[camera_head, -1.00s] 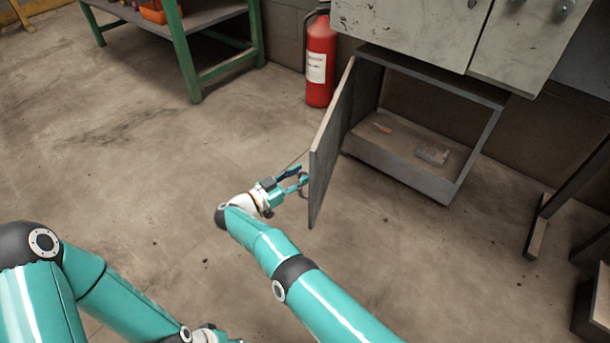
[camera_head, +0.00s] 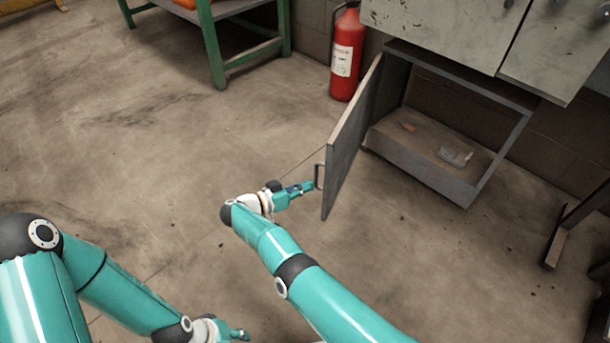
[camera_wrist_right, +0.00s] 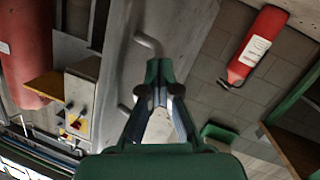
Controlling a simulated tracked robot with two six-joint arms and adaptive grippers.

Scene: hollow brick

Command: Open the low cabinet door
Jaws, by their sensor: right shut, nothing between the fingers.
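The low cabinet (camera_head: 425,165) stands at the right in the head view with its grey door (camera_head: 350,140) swung wide open. A thin handle (camera_head: 319,175) shows on the door's outer face. My right gripper (camera_head: 308,186) is shut and empty beside the handle; I cannot tell whether it touches it. In the right wrist view the closed fingertips (camera_wrist_right: 160,72) lie just below the bent handle (camera_wrist_right: 148,44), in front of the door face. My left gripper (camera_head: 240,334) is at the bottom edge, far from the cabinet, and its jaw state is unclear.
A red fire extinguisher (camera_head: 346,55) stands by the wall left of the cabinet. A green-legged workbench (camera_head: 212,50) is at the top left. Wall cabinets (camera_head: 450,30) hang above the low cabinet. Small items lie inside it. The floor at the left is clear.

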